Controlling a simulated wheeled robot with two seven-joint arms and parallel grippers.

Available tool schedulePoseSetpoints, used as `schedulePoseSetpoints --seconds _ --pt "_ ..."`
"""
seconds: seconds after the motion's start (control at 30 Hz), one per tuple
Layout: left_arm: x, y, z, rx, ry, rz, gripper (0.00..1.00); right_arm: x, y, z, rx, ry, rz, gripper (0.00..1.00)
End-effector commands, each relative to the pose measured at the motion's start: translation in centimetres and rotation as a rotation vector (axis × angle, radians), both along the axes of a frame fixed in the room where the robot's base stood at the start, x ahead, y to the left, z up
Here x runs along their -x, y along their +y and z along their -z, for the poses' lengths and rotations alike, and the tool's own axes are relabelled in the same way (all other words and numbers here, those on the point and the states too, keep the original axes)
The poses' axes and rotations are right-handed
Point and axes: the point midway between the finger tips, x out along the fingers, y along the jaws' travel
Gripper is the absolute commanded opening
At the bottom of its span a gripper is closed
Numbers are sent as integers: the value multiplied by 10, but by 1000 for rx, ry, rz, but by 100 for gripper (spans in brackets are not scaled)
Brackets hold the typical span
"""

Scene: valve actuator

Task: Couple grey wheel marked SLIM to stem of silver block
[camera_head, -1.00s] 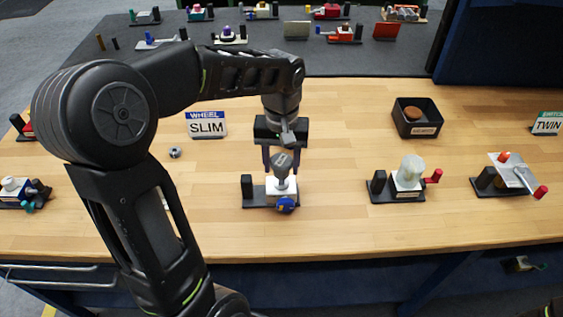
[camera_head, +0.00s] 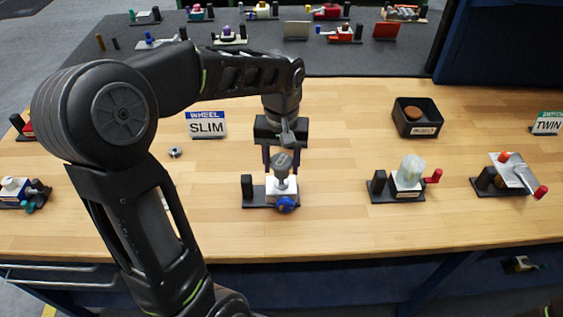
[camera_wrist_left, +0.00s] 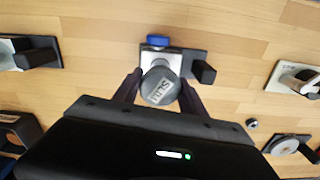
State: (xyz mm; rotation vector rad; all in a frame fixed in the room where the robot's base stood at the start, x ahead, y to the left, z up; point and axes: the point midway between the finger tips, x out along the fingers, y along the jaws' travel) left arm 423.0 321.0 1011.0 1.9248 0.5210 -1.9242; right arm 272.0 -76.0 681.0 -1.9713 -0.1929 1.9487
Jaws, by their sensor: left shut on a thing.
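The grey wheel marked SLIM (camera_wrist_left: 160,87) is between the fingers of my left gripper (camera_wrist_left: 158,88) in the left wrist view, its lettering facing the camera. In the head view the wheel (camera_head: 283,160) sits directly above the silver block (camera_head: 283,190), with my left gripper (camera_head: 282,160) shut on it from behind. The block stands on a dark base with a black post and has a blue round part at its front. The wheel covers the stem's top, so I cannot tell how far it is seated. My right gripper is not in view.
A WHEEL SLIM sign (camera_head: 206,125) stands behind, with a small metal ring (camera_head: 175,153) near it. A block with a pale cylinder (camera_head: 409,175) and a black bin (camera_head: 417,117) are to the right. Bare wood lies between them.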

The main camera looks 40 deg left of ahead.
Motion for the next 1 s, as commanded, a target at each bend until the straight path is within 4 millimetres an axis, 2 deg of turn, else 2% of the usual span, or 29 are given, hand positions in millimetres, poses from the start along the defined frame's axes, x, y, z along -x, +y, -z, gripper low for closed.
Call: schedulePoseSetpoints --seconds 0.6,1.0 --pt "0 0 16 0 0 0 6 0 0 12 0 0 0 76" --pt "0 0 6 0 0 0 6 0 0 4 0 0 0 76"
